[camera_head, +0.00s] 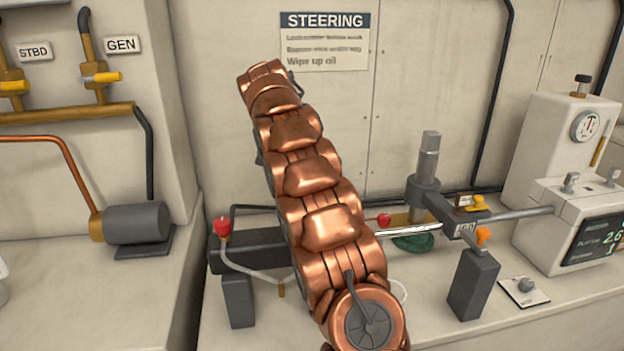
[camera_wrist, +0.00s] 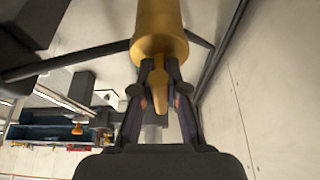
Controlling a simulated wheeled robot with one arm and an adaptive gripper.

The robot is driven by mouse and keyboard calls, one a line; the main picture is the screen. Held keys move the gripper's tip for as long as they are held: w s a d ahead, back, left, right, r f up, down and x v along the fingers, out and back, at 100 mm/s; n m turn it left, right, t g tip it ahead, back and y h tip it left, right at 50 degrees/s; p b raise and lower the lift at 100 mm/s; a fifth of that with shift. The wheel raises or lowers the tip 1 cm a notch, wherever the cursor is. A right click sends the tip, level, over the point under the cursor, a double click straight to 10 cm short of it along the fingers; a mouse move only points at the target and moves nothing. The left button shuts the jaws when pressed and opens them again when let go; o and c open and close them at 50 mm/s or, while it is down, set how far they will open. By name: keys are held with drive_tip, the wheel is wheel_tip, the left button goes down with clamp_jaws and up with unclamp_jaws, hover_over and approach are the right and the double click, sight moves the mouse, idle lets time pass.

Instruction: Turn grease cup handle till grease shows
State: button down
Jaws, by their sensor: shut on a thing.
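In the wrist view, a brass grease cup (camera_wrist: 159,30) hangs down from the top of the picture. A narrow brass tab, its handle (camera_wrist: 159,95), sticks out below the cup's rim. My gripper (camera_wrist: 160,80) has its two dark fingers on either side of this tab and is shut on it, close under the cup. In the head view, my copper arm hides the gripper and the cup. No grease is visible in either view.
A steel rod (camera_head: 508,214) runs across the bench past a grey upright post (camera_head: 428,160). A dark green patch (camera_head: 414,243) lies below the rod. A gauge unit (camera_head: 548,130) stands right. A red-knobbed fitting (camera_head: 221,228) is left of my arm. A steering notice (camera_head: 325,42) hangs behind.

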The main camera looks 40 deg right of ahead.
drive_tip(key=shift+w+a, duration=0.1)
idle(0.4)
drive_tip(key=c, duration=1.2)
unclamp_jaws()
